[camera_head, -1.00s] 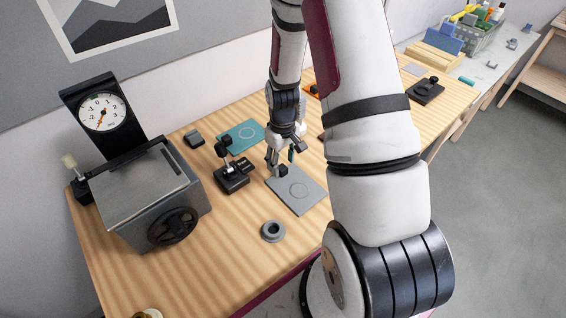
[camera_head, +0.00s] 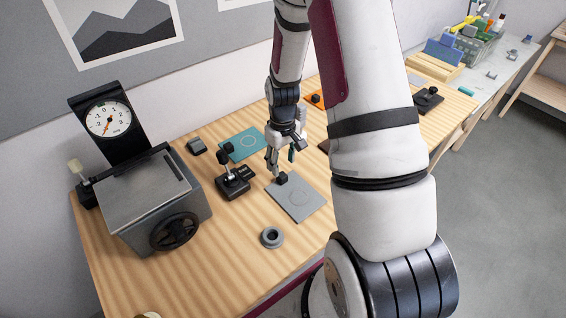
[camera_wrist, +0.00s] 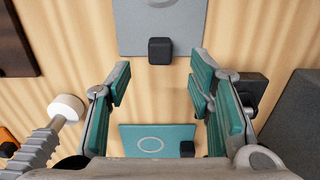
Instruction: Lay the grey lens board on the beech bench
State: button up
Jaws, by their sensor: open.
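The grey lens board (camera_head: 300,203) lies flat on the beech bench (camera_head: 215,262), with a small black block-shaped grip at its upper left edge. My gripper (camera_head: 281,163) is open and empty, just above and behind that grip. In the wrist view the grey board (camera_wrist: 160,18) is at the top, and its black grip (camera_wrist: 160,51) shows in line with the gap between my spread teal-padded fingers (camera_wrist: 160,80), apart from both. Part of the board is cut off there.
A teal board (camera_head: 243,143) with a ring mark lies behind. A black stand (camera_head: 233,182) is close left of the grey board. A grey ring (camera_head: 272,237) lies in front. The grey machine with dial (camera_head: 150,203) fills the bench's left; a dark board (camera_wrist: 14,45) lies nearby.

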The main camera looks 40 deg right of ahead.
jog(key=shift+r, duration=0.9)
jog(key=shift+r, duration=0.1)
notch_tip(320, 180, up, 12)
dwell(0.4)
dwell(0.4)
jog(key=s+a+r+t+b, duration=0.25)
jog(key=a+r, duration=0.55)
jog(key=r, duration=0.4)
jog(key=s+a+r+t+b, duration=0.3)
jog(key=s+a, duration=0.4)
jog(key=s, duration=0.1)
jog(key=shift+m+b, duration=0.3)
jog(key=shift+b, duration=0.05)
